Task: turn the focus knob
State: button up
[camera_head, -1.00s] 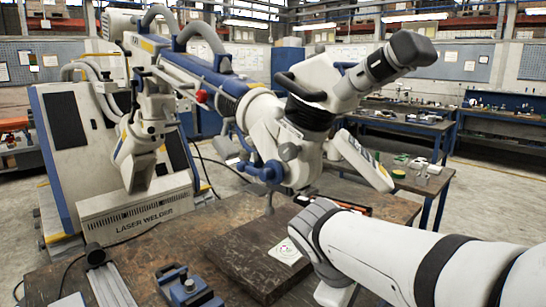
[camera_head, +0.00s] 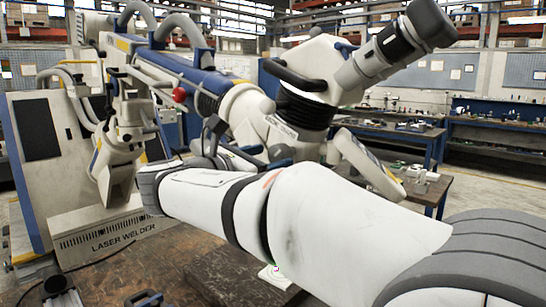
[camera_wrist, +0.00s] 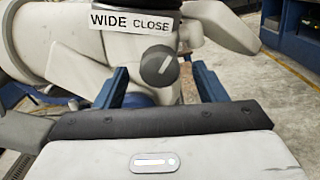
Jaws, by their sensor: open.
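The focus knob (camera_wrist: 158,68) is a dark grey round knob with a pale mark. It sits on the white microscope body under a label plate (camera_wrist: 131,24) reading WIDE CLOSE in the wrist view. My gripper (camera_wrist: 161,80) is open, its two blue fingers left and right of the knob in the picture. I see no finger touching the knob; the depth between them is hard to judge. In the head view the microscope (camera_head: 270,115) stands behind my white arm, which hides its lower part.
A laser welder cabinet (camera_head: 110,235) stands at the left. A brown worktable (camera_head: 170,265) lies below my arm, with a blue clamp (camera_head: 150,298) at its front. A flat panel (camera_head: 365,160) juts from the microscope's right side, close above my arm.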

jog(key=shift+x, duration=1.4)
jog(key=shift+c, duration=0.5)
jog(key=c, duration=0.9)
